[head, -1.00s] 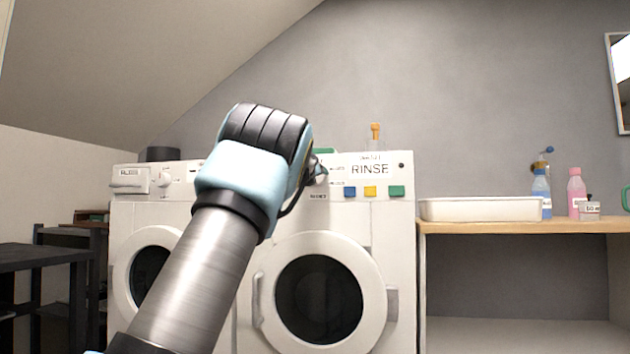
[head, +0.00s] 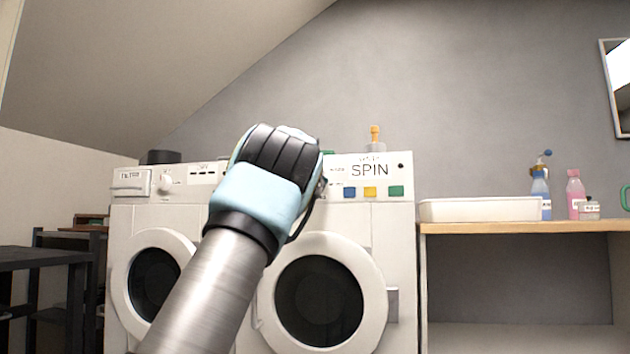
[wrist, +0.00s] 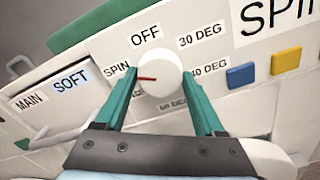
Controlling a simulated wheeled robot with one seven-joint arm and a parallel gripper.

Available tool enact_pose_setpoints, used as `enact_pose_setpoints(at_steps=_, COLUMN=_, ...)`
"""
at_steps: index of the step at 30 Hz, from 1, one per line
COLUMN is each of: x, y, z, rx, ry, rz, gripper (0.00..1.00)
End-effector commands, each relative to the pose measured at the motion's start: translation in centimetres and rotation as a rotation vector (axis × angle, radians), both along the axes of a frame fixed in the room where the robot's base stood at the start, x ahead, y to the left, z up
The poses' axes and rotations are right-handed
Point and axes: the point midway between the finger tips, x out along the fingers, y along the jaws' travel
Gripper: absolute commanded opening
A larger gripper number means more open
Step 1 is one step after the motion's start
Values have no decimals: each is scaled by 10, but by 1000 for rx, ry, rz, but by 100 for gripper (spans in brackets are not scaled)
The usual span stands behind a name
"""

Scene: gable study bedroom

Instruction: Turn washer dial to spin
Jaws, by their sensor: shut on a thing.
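The washer (head: 400,235) is the right-hand of two white front loaders in the head view. Its display (head: 370,169) reads SPIN. In the wrist view the round white dial (wrist: 165,79) sits on the panel, with labels OFF, 30 DEG, 40 DEG and SPIN around it; lower labels are partly covered. Its red pointer lies to the left, toward the SPIN label (wrist: 118,72). My gripper (wrist: 160,88) is shut on the dial, one green finger on each side. In the head view my arm hides the dial and fingertips.
Blue, yellow and green buttons (head: 369,191) sit under the display. The other white machine (head: 140,225) stands to the left. A wooden counter (head: 520,227) on the right holds a white tray (head: 480,210) and bottles. A dark table (head: 45,258) stands far left.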

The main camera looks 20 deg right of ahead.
Motion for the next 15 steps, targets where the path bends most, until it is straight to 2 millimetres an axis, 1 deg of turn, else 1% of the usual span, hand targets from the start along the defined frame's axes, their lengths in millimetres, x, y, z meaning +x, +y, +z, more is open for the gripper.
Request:
enact_pose_setpoints(at_steps=7, x=0, y=0, z=-1, rx=47, ry=-24, rz=0, gripper=15)
enact_pose_setpoints(at_steps=15, x=0, y=0, z=-1, rx=54, ry=-28, rz=0, gripper=15)
